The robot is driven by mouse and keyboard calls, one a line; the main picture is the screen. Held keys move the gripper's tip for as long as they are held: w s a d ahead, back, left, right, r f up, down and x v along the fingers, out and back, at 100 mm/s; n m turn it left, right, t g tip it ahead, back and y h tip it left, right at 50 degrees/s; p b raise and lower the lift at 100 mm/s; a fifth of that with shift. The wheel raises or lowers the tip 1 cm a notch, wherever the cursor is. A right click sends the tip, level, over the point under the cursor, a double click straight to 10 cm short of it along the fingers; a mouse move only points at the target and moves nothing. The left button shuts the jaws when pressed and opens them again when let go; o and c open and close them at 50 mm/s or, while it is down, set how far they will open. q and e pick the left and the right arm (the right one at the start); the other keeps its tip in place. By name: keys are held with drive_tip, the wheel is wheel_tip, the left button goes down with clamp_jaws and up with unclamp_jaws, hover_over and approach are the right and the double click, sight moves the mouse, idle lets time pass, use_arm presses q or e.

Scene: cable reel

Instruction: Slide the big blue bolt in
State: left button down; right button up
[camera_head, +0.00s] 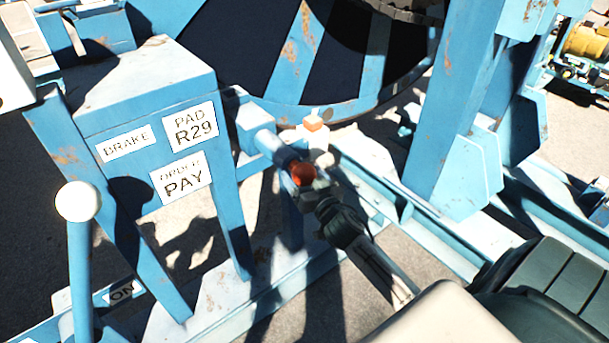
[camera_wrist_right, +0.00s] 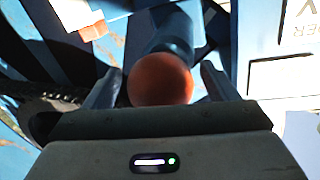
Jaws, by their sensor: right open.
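The big blue bolt (camera_head: 284,154) sticks out beside the brake box, with a round orange-red end (camera_head: 303,174) facing me. In the right wrist view the orange-red end (camera_wrist_right: 160,80) sits between my two fingers, with the blue shaft (camera_wrist_right: 178,32) behind it. My right gripper (camera_head: 305,184) is open around this end, with a visible gap to the finger on the right. Whether the finger on the left touches it I cannot tell. The bolt's far end is hidden in the blue frame. My left gripper is not in view.
A blue brake box (camera_head: 150,110) with white labels stands left of the bolt. A white-knobbed lever (camera_head: 78,202) rises at the lower left. A small white-and-orange part (camera_head: 316,130) is just behind the bolt. The large reel (camera_head: 300,60) and blue rails (camera_head: 430,225) lie beyond.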

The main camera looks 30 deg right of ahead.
sight(281, 155)
drive_tip(key=c, duration=1.3)
drive_tip(key=shift+w, duration=0.4)
drive_tip(key=shift+c, duration=0.2)
drive_tip(key=w, duration=0.9)
drive_tip(key=shift+w+a, duration=0.4)
drive_tip(key=shift+r, duration=0.15)
